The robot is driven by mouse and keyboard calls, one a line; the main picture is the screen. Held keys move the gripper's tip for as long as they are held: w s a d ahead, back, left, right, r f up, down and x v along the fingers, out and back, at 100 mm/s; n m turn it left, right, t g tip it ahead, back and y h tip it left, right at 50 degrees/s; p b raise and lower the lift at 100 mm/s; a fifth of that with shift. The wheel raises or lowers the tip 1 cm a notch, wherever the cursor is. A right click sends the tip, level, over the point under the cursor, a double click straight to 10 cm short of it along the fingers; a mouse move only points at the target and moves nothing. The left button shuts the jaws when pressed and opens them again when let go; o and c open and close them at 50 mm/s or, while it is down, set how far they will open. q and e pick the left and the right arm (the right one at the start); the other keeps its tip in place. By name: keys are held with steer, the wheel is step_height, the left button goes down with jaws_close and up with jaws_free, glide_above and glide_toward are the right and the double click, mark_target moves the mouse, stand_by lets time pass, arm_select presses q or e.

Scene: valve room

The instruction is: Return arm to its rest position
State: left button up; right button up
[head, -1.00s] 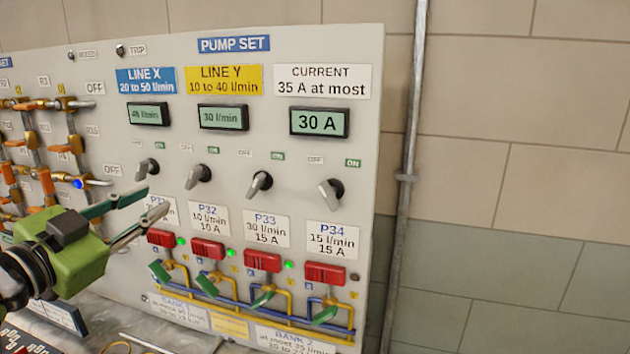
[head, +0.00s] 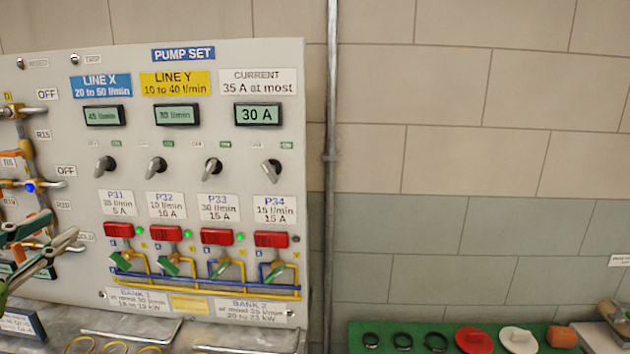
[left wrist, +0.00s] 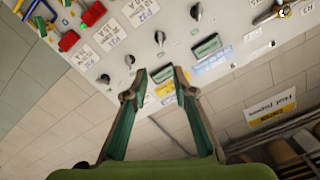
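My left gripper (head: 60,228) is at the left edge of the head view, in front of the panel's lower left part. Its two green-lined fingers are spread with nothing between them. The left wrist view shows the same gripper (left wrist: 160,78) open and empty, pointing toward the panel, which looks tilted there. A gap to the panel seems to remain, but its size is hard to tell. My right gripper is in neither view.
A green mat (head: 450,330) holds black rings and coloured discs at lower right. The wall between is bare.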

arm_select(q)
steer(key=s+d+f+n+g+y, duration=0.1)
steer(key=s+f+n+g, duration=0.2)
steer(key=f, duration=1.4)
steer(key=s+d+f+n+g+y, duration=0.1)
steer(key=s+f+g, duration=0.3)
steer(key=f, duration=1.2)
steer(key=s+d+f+n+g+h, duration=0.1)
steer(key=s+d+f+g, duration=0.7)
steer(key=s+d+f, duration=0.8)
steer(key=x, duration=1.2)
steer(key=s+f, duration=0.4)
steer(key=f, duration=1.1)
steer(key=s+a+f+g, duration=0.2)
steer(key=s+f, duration=1.3)
steer(key=shift+s+a, duration=0.3)
steer(key=shift+a, duration=0.1)
